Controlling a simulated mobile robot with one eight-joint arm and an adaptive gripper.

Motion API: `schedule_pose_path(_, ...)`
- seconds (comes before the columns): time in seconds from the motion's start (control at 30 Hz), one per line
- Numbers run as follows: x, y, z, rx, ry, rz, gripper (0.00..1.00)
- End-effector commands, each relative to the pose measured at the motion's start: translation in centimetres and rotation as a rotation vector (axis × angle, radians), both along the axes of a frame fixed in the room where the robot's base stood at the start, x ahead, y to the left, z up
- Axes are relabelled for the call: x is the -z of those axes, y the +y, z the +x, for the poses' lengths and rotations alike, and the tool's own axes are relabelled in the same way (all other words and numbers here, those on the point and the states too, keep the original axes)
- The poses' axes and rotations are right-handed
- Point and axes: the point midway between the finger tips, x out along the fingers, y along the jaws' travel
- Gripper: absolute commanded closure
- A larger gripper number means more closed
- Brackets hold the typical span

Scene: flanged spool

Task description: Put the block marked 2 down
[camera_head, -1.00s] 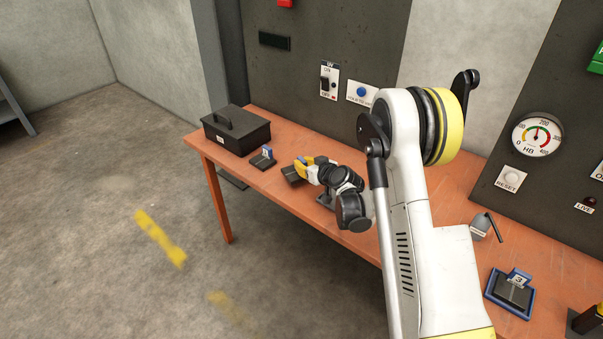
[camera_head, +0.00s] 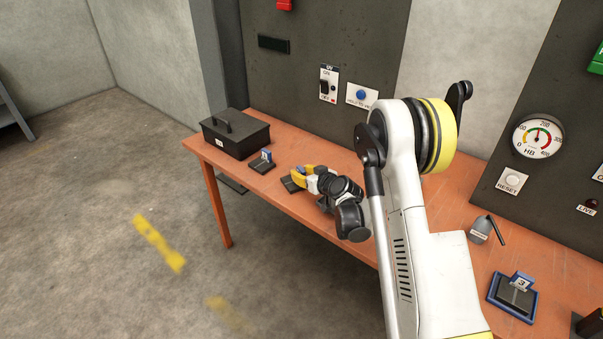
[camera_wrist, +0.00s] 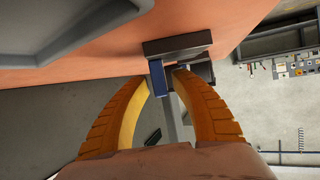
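My gripper (camera_head: 303,174) is over the left part of the table, with its yellow fingers closed on a dark block (camera_head: 289,184). I take this as the block marked 2; its number is hidden from me. In the wrist view, my gripper (camera_wrist: 164,82) has its curved fingers close together around the block's upright part, with a blue plate (camera_wrist: 156,78) between the tips. The block is low over the table, and I cannot tell whether it touches the surface.
Another dark block (camera_head: 262,166) with a blue label plate stands just left of my gripper. A black box (camera_head: 235,139) is behind it at the table's left end. Block 3 (camera_head: 521,284) sits in a blue-rimmed tray (camera_head: 494,293) at right. The front table (camera_head: 275,193) edge is close.

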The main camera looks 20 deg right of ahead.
Motion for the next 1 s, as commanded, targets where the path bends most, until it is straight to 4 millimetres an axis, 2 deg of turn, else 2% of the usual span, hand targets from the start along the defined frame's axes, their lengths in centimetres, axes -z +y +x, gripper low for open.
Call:
schedule_pose_path(0.4, -3.7, -2.3, -7.9, 0.004, -0.001, 0.001, 0.71)
schedule_pose_path(0.7, -4.8, -2.8, -10.5, 0.0, 0.006, 0.001, 0.71)
schedule_pose_path(0.77, -5.8, -2.4, -10.8, -0.004, 0.02, 0.002, 0.71)
schedule_pose_path(0.87, -8.3, -1.2, -11.9, -0.011, 0.067, 0.003, 0.71)
schedule_pose_path(1.0, -12.8, 0.9, -15.1, -0.009, 0.167, 0.003, 0.71)
